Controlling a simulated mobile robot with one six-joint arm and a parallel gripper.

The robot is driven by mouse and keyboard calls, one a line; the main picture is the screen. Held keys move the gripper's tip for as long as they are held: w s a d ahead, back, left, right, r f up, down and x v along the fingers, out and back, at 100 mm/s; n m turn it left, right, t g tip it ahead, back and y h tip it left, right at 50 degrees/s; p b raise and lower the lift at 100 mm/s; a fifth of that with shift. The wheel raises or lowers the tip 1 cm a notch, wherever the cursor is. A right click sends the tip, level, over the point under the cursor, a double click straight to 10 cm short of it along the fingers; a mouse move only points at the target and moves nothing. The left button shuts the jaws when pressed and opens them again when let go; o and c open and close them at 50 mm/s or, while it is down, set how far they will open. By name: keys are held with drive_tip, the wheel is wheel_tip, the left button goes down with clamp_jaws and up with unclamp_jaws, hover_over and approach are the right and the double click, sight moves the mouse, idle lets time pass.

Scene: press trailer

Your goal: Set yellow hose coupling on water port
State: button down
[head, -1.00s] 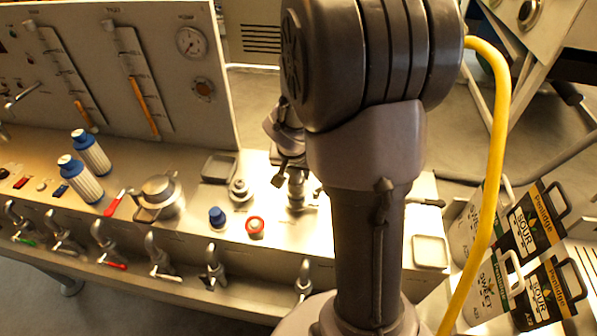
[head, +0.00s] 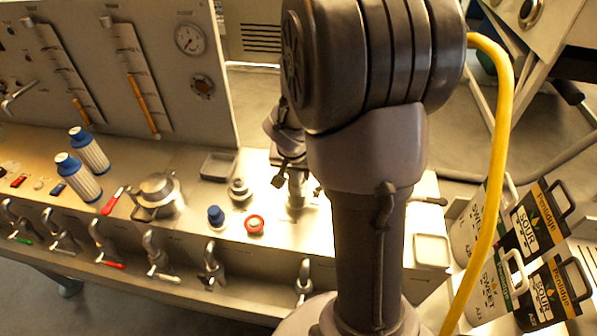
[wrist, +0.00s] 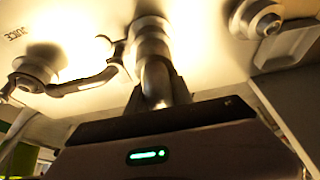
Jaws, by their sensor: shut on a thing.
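My gripper (head: 297,184) is low over the bright right part of the steel counter, partly behind my arm. In the wrist view its two dark fingers (wrist: 156,94) are shut on a metal coupling (wrist: 155,75), which looks grey in this light with no clear yellow on it. The coupling lines up with a round metal fitting (wrist: 150,28) on the counter; I cannot tell whether they touch or are joined. No water label is readable, so I cannot confirm which fitting is the water port. A yellow hose (head: 497,170) curves down beside my arm.
A red-ringed fitting (head: 254,224), a blue-capped one (head: 216,215) and a metal one (head: 239,189) stand left of the gripper. A JUICE label (wrist: 17,34) shows in the wrist view.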

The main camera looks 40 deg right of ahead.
drive_tip(key=shift+f, duration=0.1)
drive_tip(key=c, duration=1.4)
unclamp_jaws()
drive_tip(key=p+v, duration=0.5)
drive_tip(key=v, duration=0.6)
drive_tip(key=shift+p, duration=0.3)
